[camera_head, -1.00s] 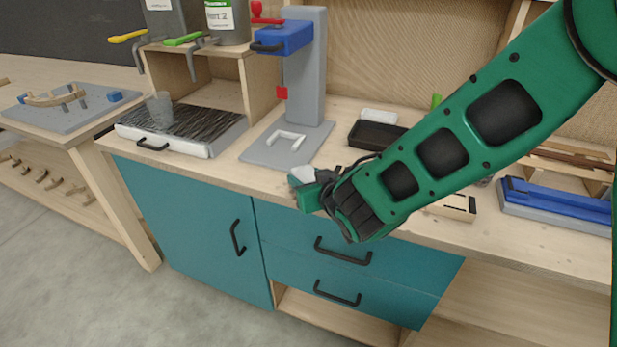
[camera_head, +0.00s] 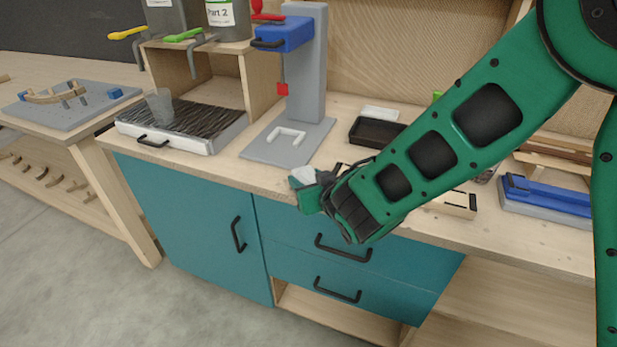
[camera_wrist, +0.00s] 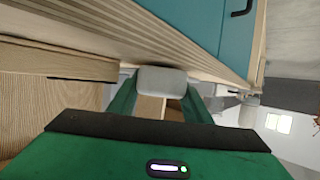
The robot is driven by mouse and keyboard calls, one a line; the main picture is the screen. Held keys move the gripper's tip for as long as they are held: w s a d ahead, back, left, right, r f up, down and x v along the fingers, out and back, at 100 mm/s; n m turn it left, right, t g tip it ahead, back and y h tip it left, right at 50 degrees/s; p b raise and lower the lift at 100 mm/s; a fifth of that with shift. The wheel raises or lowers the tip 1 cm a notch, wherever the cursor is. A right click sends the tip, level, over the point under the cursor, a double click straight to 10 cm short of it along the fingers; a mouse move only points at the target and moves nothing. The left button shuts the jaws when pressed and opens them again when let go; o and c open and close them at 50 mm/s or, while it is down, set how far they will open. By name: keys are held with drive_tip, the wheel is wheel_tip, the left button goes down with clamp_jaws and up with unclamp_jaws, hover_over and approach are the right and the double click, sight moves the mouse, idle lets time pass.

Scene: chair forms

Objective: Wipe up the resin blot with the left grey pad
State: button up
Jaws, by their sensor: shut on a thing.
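My gripper (camera_head: 308,184) is shut on a pale grey pad (camera_head: 302,175), over the front edge of the workbench, in front of the grey press base. In the wrist view the same pad (camera_wrist: 161,80) sits between the two green fingers (camera_wrist: 160,100). A white pad-like block (camera_head: 379,113) lies behind the black tray at the back of the bench. I cannot make out the resin blot in either view; my arm hides part of the bench top.
A blue-headed press (camera_head: 305,70) stands on a grey base (camera_head: 262,150). A black tray (camera_head: 376,133) lies to its right. A clear cup (camera_head: 160,106) stands on a slatted drip tray (camera_head: 205,143) at left. A blue tool (camera_head: 550,196) lies at right.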

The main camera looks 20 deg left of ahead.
drive_tip(key=shift+f, duration=0.25)
